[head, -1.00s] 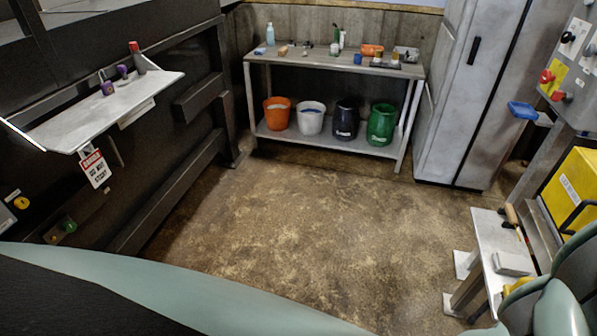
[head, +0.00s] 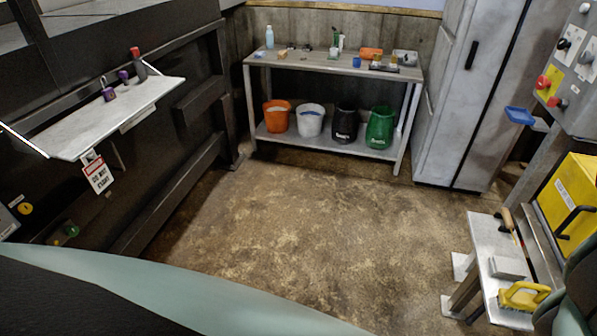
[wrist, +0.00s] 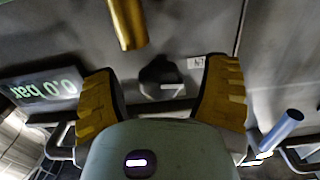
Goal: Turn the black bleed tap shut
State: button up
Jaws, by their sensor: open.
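A black tap (wrist: 160,78) with a pale bar mark shows in the wrist view, on a grey panel. It lies between and just beyond the two yellow-padded fingers of my gripper (wrist: 163,95). The gripper is open, with a gap visible on each side of the tap. A small white label (wrist: 197,62) is at the tap's upper right. My gripper does not show in the head view, and I cannot make out this tap there.
A brass cylinder (wrist: 127,22) hangs close above the tap. A display (wrist: 42,91) reads 0.0 bar, upside down. A blue-tipped handle (wrist: 288,123) is at right. In the head view, a small bench (head: 487,235) holds a yellow-handled brush (head: 523,295); the middle floor is clear.

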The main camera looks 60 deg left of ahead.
jog(key=shift+w, duration=0.2)
jog(key=shift+c, duration=0.4)
jog(key=shift+s+d, duration=0.1)
jog(key=c, duration=1.1)
